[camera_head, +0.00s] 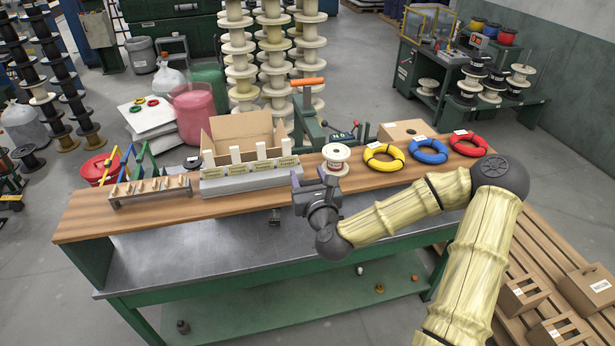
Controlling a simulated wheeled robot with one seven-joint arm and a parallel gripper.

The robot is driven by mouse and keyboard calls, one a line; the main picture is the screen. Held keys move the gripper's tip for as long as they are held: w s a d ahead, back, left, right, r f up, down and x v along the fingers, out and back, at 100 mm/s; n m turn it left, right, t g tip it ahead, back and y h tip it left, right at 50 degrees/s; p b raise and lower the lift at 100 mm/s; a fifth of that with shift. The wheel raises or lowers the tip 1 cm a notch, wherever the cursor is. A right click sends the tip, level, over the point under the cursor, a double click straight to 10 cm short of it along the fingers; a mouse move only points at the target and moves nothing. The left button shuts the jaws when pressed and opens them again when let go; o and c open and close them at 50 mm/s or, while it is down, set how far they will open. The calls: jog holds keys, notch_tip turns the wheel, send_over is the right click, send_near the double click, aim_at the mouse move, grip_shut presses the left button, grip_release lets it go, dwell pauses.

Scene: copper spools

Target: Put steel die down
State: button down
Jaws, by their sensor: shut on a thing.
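My gripper (313,181) is over the front part of the wooden bench top (230,205), near the middle of the bench. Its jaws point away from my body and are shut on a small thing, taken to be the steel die. The die itself is too small and too hidden by the jaws to make out. A white spool with a label and reddish winding (336,158) shows right behind the jaws. I cannot tell whether it touches them.
A grey rack with white blocks (249,181) and an open carton (241,130) stand left of my gripper. A wooden peg rack (150,192) is further left. Yellow (384,157), blue (427,151) and red (468,145) coils lie to the right. A steel shelf (200,250) runs below.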

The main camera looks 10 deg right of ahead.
jog(key=s+d+f+b, duration=0.2)
jog(key=f, duration=1.3)
jog(key=s+d+f+h+b, duration=0.1)
jog(key=s+f+b, duration=0.2)
jog(key=f, duration=1.2)
jog(key=shift+d+f+m+b, duration=0.15)
jog(key=shift+d+m+b, duration=0.15)
jog(key=shift+d+m, duration=0.1)
jog(key=shift+w+d, duration=0.1)
